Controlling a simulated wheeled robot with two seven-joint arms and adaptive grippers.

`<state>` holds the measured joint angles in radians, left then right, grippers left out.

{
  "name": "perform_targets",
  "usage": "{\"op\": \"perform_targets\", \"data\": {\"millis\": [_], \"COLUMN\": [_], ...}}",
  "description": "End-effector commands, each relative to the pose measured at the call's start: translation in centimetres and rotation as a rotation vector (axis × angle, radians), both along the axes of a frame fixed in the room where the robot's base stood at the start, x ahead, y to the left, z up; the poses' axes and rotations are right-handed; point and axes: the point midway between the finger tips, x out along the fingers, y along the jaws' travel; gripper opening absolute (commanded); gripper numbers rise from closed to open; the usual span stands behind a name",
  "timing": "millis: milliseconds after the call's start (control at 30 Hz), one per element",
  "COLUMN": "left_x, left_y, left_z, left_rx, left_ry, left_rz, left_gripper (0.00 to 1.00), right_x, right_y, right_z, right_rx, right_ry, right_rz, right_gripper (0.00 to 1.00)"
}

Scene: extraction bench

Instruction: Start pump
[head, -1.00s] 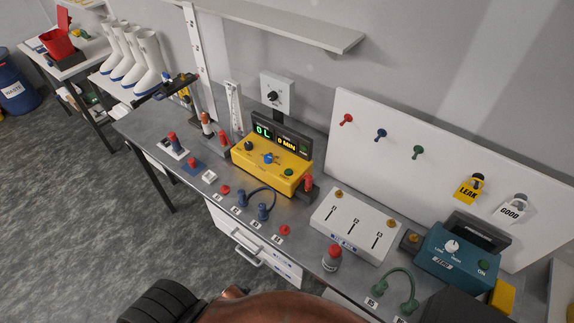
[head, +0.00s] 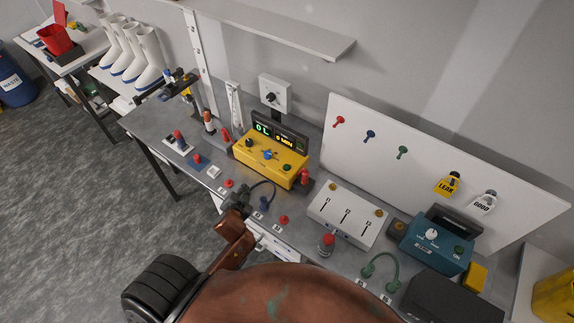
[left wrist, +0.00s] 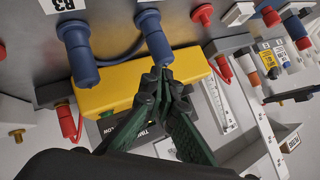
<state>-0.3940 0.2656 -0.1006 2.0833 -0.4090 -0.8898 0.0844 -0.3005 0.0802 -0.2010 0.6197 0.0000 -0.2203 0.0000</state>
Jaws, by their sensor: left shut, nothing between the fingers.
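A yellow pump-like box (head: 262,169) with a lit display (head: 278,134) reading 0L and 0 MIN stands mid-bench. It has a dark knob (head: 249,143), a blue knob (head: 267,155) and a green button (head: 287,167) on top. My left gripper (head: 238,203) is shut and empty at the bench's front edge, in front of the yellow box. In the left wrist view, the shut fingertips (left wrist: 162,76) show against the yellow box (left wrist: 110,88), close to a blue plug (left wrist: 153,38); contact cannot be told. My right gripper is out of view.
A blue cable with plugs (head: 264,203) lies beside my left gripper. A white board (head: 420,150) leans behind.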

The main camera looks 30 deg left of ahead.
Motion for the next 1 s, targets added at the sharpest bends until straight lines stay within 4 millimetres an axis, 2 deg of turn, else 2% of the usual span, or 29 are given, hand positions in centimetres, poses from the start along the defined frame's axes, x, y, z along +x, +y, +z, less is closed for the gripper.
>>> {"op": "perform_targets", "data": {"millis": [33, 133, 267, 367, 400, 467, 500, 533, 600, 667, 700, 767, 833, 900, 1000], "left_x": [2.0, 5.8, 10.1, 12.8, 13.8, 15.1, 15.8, 16.3, 17.1, 17.6, 17.9, 18.3, 18.6, 18.6, 18.4], "left_y": [0.6, 0.7, -1.1, -4.1, -5.7, -8.7, -11.0, -12.6, -15.7, -17.1, -17.2, -16.1, -14.0, -11.8, -9.3], "left_z": [2.7, 8.3, 15.7, 21.0, 22.9, 25.3, 26.5, 26.9, 26.5, 24.9, 23.4, 20.5, 17.2, 15.1, 13.4], "left_rx": [0.068, 0.213, 0.414, 0.588, 0.662, 0.788, 0.882, 0.955, 1.110, 1.228, 1.293, 1.365, 1.401, 1.416, 1.420], "left_ry": [-0.063, -0.197, -0.359, -0.469, -0.508, -0.554, -0.573, -0.577, -0.547, -0.477, -0.409, -0.280, -0.128, -0.003, 0.124], "left_rz": [-0.035, -0.126, -0.282, -0.442, -0.520, -0.658, -0.770, -0.858, -1.065, -1.238, -1.344, -1.482, -1.603, -1.680, -1.745], "left_gripper": [0.00, 0.00, 0.00, 0.00, 0.00, 0.00, 0.00, 0.00, 0.00, 0.00, 0.00, 0.00, 0.00, 0.00, 0.00], "right_x": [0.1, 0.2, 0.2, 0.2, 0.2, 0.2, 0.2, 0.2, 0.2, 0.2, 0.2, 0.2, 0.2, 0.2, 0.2], "right_y": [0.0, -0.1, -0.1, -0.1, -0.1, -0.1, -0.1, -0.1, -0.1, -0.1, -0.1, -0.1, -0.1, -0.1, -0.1], "right_z": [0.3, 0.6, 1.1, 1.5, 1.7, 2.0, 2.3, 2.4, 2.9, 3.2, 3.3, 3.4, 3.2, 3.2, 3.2], "right_rx": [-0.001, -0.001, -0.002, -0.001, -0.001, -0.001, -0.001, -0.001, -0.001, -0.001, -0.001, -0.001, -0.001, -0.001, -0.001], "right_ry": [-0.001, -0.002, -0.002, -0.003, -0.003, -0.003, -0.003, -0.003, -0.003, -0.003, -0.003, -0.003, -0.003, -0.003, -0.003], "right_rz": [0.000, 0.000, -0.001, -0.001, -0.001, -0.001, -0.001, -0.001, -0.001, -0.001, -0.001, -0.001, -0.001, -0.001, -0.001], "right_gripper": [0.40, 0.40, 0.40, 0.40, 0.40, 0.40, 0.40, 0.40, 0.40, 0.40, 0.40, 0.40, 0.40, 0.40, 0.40]}}
